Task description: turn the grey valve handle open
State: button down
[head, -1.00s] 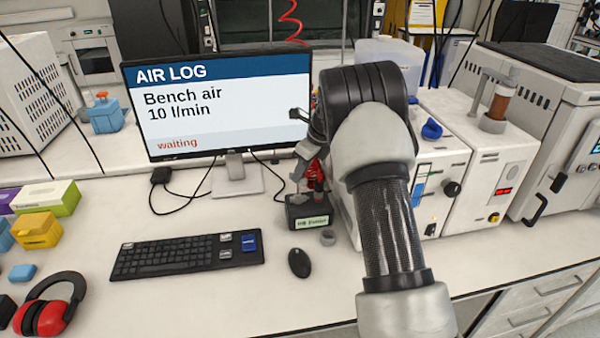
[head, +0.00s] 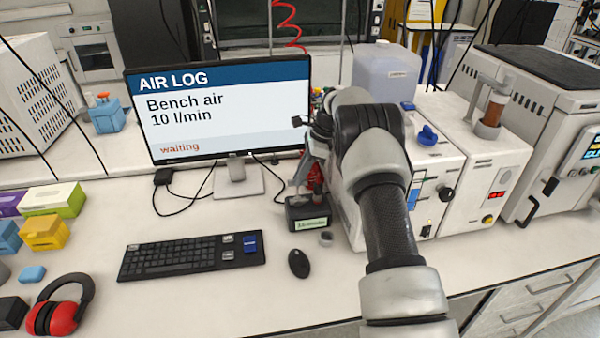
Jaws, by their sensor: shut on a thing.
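My gripper (head: 302,179) is small and partly hidden by my own arm, just right of the monitor. It points down over a black box (head: 308,214) with a pale green label, close to a red part (head: 316,180). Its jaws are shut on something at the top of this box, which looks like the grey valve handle. The handle itself is too small and covered to make out, and its angle cannot be told. The monitor (head: 225,110) reads "AIR LOG, Bench air 10 l/min, waiting".
A keyboard (head: 190,257), a mouse (head: 299,263) and a small grey ring (head: 326,239) lie in front. White instruments (head: 490,190) stand close on the right of my arm. Red ear defenders (head: 55,308) lie at the front left.

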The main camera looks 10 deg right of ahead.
jog(key=shift+n, duration=0.6)
jog(key=c, duration=1.8)
grip_release()
